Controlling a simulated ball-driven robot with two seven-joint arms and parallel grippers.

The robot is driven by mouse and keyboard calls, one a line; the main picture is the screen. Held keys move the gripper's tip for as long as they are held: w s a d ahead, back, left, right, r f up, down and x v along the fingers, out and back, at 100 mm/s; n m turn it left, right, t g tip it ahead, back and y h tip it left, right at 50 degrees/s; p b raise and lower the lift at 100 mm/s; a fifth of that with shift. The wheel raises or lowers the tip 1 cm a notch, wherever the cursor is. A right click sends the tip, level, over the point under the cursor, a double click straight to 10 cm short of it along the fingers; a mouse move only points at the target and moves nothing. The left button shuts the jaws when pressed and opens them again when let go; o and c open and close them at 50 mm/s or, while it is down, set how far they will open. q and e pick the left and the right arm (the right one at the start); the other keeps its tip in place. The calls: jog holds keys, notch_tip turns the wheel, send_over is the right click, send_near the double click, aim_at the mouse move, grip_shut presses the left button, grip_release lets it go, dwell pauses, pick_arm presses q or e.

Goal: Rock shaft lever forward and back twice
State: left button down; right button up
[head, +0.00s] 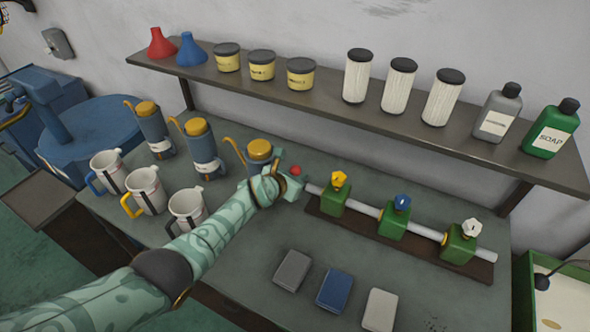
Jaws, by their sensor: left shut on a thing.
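A grey shaft (362,207) runs through several green blocks on a brown base board (400,246) on the bench. The blocks carry a yellow knob (339,179), a blue knob (402,202) and a white knob (472,227). At the shaft's left end a lever with a red ball tip (295,170) stands up. My left gripper (291,183) is shut on the lever just below the red ball. The gripper and wrist hide most of the lever's lower part. My right gripper is not in view.
Oil cans (204,151) and white mugs (146,190) stand left of my arm. Three small blocks, grey (292,270), blue (334,291) and white (380,310), lie in front. A shelf (330,110) with bottles and tubs overhangs the back. The bench's right front is clear.

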pick_arm(q)
jog(key=shift+w+d+r+g+p, duration=0.15)
jog(key=shift+w+r+g+p, duration=0.1)
jog(key=shift+w+g+p, duration=0.3)
jog(key=shift+y, duration=0.3)
jog(key=c, duration=1.4)
grip_release()
jog(key=shift+s+r+p, duration=0.2)
jog(key=shift+p, duration=0.25)
jog(key=p+v, duration=1.5)
jog(key=p, duration=0.2)
jog(key=shift+s+a+r, duration=0.15)
jog(key=shift+a+r, duration=0.1)
